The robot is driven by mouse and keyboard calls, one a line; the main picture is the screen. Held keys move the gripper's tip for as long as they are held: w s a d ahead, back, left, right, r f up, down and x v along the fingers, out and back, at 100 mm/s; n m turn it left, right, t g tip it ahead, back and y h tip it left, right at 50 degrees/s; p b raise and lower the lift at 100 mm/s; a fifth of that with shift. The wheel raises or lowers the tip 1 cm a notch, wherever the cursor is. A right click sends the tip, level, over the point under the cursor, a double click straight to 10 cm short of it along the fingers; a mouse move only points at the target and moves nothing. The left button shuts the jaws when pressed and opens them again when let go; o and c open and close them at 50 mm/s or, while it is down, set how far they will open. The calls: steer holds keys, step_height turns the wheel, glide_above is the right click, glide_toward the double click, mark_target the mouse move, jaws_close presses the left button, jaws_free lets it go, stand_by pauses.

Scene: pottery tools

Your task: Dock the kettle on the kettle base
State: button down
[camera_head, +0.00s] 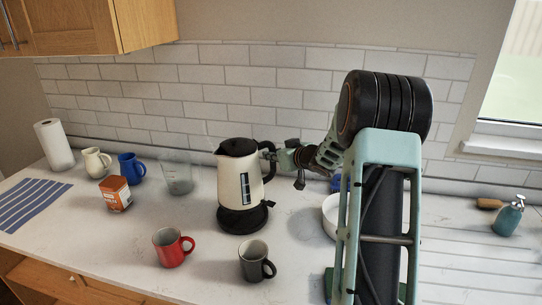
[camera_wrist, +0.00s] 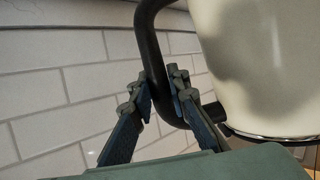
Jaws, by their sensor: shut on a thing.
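The kettle (camera_head: 238,180) is cream with a black lid, a black handle and a dark level window, and it stands upright over the black kettle base (camera_head: 243,217). Whether it is fully seated or slightly above the base, I cannot tell. My gripper (camera_head: 277,157) is at the right side of the kettle, at its handle. In the wrist view, my gripper (camera_wrist: 164,99) has its two fingers on either side of the black handle (camera_wrist: 150,50), shut on it. The cream kettle body (camera_wrist: 245,60) fills the upper right there. The base is not clear in that view.
A red mug (camera_head: 169,249) and a dark grey mug (camera_head: 253,262) stand in front of the base. A clear beaker (camera_head: 178,178), an orange tin (camera_head: 115,194), a blue jug (camera_head: 130,168) and a cream jug (camera_head: 95,162) stand left. A white bowl (camera_head: 330,217) is partly behind my arm.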

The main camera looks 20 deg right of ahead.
mark_target(274, 171)
steer(key=shift+w+f+b, duration=0.1)
steer(key=shift+f+b, duration=2.35)
steer(key=shift+b, duration=0.25)
steer(key=shift+p, duration=0.6)
steer(key=shift+f+b, duration=0.5)
steer(key=shift+f, duration=0.2)
steer(key=c, duration=2.1)
jaws_free()
steer(key=shift+s+f, duration=0.25)
steer(key=shift+f, duration=0.1)
steer(key=shift+s+r, duration=0.35)
steer(key=shift+s, duration=0.05)
steer(key=shift+p+v, duration=0.6)
steer(key=shift+v, duration=0.45)
steer(key=shift+p+v, duration=1.65)
steer(key=shift+v, duration=2.35)
